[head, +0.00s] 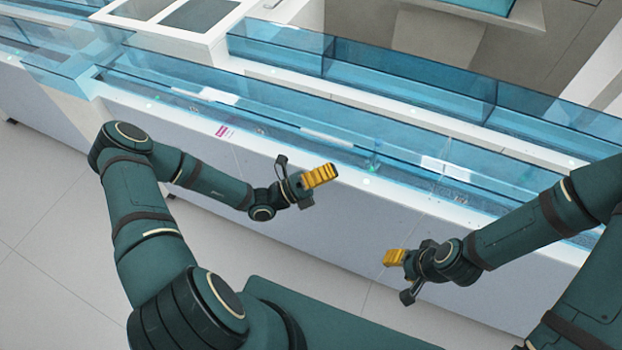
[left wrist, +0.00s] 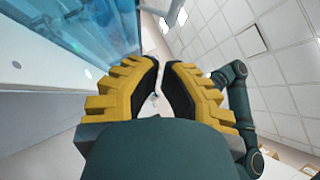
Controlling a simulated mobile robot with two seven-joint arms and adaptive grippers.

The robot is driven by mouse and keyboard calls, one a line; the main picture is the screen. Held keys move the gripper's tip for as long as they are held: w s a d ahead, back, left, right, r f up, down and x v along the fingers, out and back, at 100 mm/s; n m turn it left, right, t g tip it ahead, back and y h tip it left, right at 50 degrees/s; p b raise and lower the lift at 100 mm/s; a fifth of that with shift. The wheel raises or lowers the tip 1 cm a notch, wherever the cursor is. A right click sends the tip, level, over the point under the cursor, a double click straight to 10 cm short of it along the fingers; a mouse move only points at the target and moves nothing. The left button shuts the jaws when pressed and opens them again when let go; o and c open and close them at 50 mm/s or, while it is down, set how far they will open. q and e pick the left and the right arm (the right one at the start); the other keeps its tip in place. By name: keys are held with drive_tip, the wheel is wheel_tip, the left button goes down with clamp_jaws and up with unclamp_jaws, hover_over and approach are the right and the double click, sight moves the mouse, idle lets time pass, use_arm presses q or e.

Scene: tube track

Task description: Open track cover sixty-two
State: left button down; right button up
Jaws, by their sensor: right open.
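A long translucent blue track cover (head: 270,110) runs along the top of the white track bench. No number is readable, so I cannot tell which cover is sixty-two. My left gripper (head: 322,175) hovers at the front edge of the bench, apart from the cover. In the left wrist view its yellow fingers with black pads (left wrist: 163,75) stand apart with an empty gap, and the blue cover (left wrist: 85,30) is at upper left. My right gripper (head: 392,257) is open and empty, lower, in front of the bench's front panel.
A second row of blue covers (head: 410,88) stands behind. A small magenta label (head: 222,131) is on the bench's front edge. A white unit with dark panels (head: 195,14) is at upper left. The tiled floor (head: 50,220) in front is clear.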

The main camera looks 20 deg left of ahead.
sight(336, 133)
use_arm(q)
drive_tip(key=w+r, duration=0.2)
drive_tip(key=w, duration=0.1)
drive_tip(key=shift+w+d+r, duration=0.15)
drive_tip(key=shift+w+d, duration=0.05)
drive_tip(key=shift+w, duration=0.1)
use_arm(e)
drive_tip(key=shift+f, duration=0.25)
